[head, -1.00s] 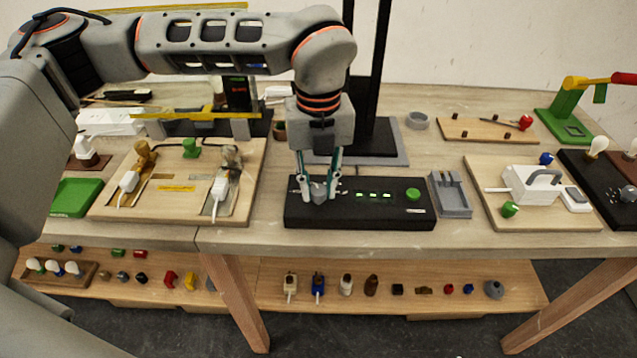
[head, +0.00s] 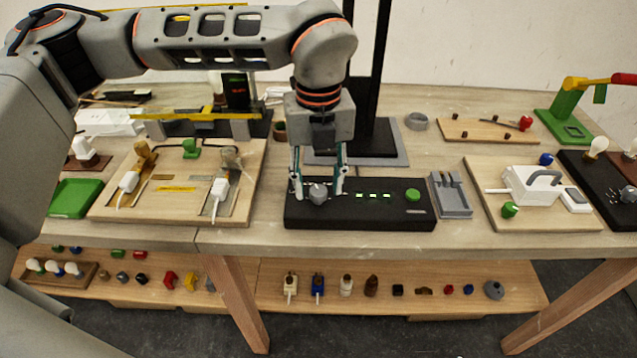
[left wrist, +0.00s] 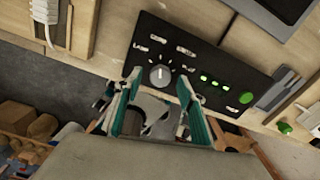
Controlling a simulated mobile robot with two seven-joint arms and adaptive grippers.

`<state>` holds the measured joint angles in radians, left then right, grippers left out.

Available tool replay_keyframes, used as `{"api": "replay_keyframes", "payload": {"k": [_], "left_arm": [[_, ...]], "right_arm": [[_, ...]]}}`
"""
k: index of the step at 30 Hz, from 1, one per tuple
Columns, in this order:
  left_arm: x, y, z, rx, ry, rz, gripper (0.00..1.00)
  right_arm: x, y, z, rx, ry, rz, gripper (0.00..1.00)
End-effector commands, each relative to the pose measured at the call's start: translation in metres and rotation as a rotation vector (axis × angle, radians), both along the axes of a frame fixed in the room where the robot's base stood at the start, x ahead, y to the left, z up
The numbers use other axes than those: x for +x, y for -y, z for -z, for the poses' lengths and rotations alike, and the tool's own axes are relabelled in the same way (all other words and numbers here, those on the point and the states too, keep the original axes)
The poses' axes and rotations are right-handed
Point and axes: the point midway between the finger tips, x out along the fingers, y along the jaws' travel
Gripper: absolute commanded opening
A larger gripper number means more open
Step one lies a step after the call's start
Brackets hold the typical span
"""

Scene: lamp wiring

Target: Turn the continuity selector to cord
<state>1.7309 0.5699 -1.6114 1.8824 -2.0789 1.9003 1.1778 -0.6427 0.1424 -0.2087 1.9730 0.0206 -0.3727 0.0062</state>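The black continuity box (head: 385,212) lies on the table, with a grey round selector knob (head: 318,194) at its left, several lit green lights and a green button (head: 413,194). In the left wrist view the knob (left wrist: 160,75) has a white pointer mark aimed toward the top of the picture, among several pale labels too small to read. My left gripper (head: 319,188) is open over the box, its fingers apart on either side of the knob in the head view. The left wrist view shows the open fingers (left wrist: 160,88) just short of the knob. My right gripper is not in view.
A wooden board with white plugs (head: 175,208) stands left of the box. A grey holder (head: 452,195) stands close at its right, then a board with a white device (head: 533,185). A black post (head: 372,90) rises behind. Small parts fill the lower shelf (head: 410,275).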

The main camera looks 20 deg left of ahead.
Motion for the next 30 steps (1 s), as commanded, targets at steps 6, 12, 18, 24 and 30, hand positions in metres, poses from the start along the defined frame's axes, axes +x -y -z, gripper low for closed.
{"api": "replay_keyframes", "payload": {"k": [6,12,18,24,30], "left_arm": [[0.001,0.0,-0.042,-0.002,0.008,-0.001,0.4],[0.001,0.001,-0.081,-0.002,0.005,0.0,0.4],[0.001,0.0,-0.105,-0.001,0.004,0.001,0.4],[0.0,0.0,-0.111,0.0,0.001,0.0,0.4],[0.0,0.0,-0.111,-0.001,0.002,0.0,0.4]], "right_arm": [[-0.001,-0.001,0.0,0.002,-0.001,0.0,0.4],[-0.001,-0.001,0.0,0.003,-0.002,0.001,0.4],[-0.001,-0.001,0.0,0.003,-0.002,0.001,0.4],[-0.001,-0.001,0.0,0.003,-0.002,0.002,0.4],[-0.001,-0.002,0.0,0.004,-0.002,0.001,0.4]]}}
